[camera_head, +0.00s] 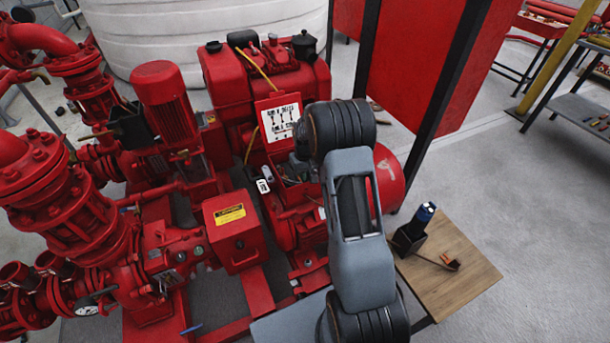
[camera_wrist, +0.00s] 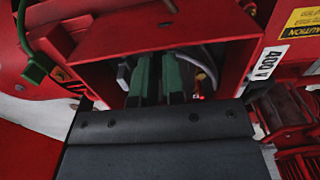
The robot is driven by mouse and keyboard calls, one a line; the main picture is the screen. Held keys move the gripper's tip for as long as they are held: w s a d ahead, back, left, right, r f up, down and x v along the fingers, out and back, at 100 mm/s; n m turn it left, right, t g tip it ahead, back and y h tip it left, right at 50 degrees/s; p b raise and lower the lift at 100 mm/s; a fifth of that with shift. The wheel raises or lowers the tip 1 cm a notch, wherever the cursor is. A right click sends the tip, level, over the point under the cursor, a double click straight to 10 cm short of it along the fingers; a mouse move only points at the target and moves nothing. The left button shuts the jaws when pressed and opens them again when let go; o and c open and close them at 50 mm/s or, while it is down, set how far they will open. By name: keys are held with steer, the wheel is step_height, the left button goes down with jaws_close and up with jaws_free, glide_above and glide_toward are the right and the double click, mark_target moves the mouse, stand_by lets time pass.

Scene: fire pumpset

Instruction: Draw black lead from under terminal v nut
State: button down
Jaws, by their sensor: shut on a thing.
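The open red terminal box (camera_wrist: 95,42) fills the top of the wrist view. In the head view it (camera_head: 292,172) sits on the motor, with its lid (camera_head: 280,118) raised and a wiring diagram on the lid's inner face. My gripper (camera_wrist: 160,62) reaches into the box with its two green fingers side by side, close together. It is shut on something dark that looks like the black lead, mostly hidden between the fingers. The terminal v nut cannot be made out in the shade. Grey leads (camera_wrist: 212,60) curve beside the fingers. In the head view my arm hides the gripper.
A 400 V label (camera_wrist: 268,63) is on the box side. A yellow caution plate (camera_head: 230,214) marks a red housing nearby. A wooden side table (camera_head: 455,275) at right holds a dark holder (camera_head: 408,240) with a blue-topped item. Open floor lies further right.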

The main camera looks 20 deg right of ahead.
step_height(320, 180, up, 9)
steer(key=p, duration=0.6)
